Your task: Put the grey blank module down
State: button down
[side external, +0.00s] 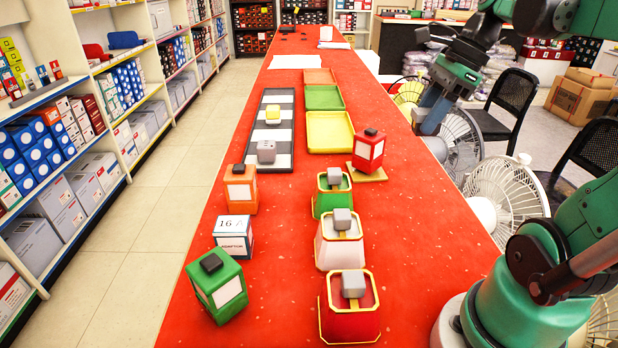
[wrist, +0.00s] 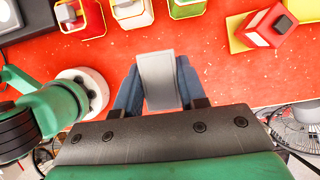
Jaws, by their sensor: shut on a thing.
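The grey blank module (wrist: 157,78) is a pale grey block between the blue fingers of my gripper (wrist: 158,88) in the wrist view. My gripper is shut on it. In the side external view my gripper (side external: 432,110) hangs at the right edge of the red table, right of the yellow tray. There I cannot make out the module clearly. A black-and-white striped board (side external: 271,94) lies on the table's left side.
Red (side external: 350,306), white (side external: 339,241) and green (side external: 333,193) bins each show a grey block on top. A red block (side external: 368,150) stands on a tan plate. Yellow (side external: 330,132), green and orange trays line the back. Orange, white and green boxes stand left. Red table surface (side external: 420,220) is free at right.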

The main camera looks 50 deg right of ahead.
jog(key=shift+s+d+f, duration=0.15)
jog(key=shift+s+f, duration=0.1)
jog(key=shift+s, duration=0.15)
notch_tip(320, 180, down, 20)
jog(key=shift+s+r, duration=0.1)
jog(key=shift+r, duration=0.1)
jog(key=c, duration=0.5)
grip_release()
jog(key=v, duration=1.1)
jog(key=r+n+h, duration=0.1)
jog(key=n+h, duration=0.2)
jog(key=n, duration=1)
send_over(398, 230)
jog(key=w+a, duration=0.2)
jog(key=a, duration=0.1)
jog(key=w+a+n+t, duration=0.1)
jog(key=a+n, duration=0.2)
jog(key=n, duration=0.1)
jog(key=a+r+n+t, duration=0.1)
jog(key=a+n, duration=0.2)
jog(key=n, duration=0.1)
jog(key=w+a+n+t, duration=0.1)
jog(key=a+n, duration=0.2)
jog(key=n, duration=0.1)
jog(key=shift+w+a+r+n+t, duration=0.2)
jog(key=shift+w+n+t, duration=0.1)
jog(key=shift+n, duration=0.1)
jog(key=shift+w+a+r+n, duration=0.1)
jog(key=shift+a+n, duration=0.25)
jog(key=shift+n, duration=0.25)
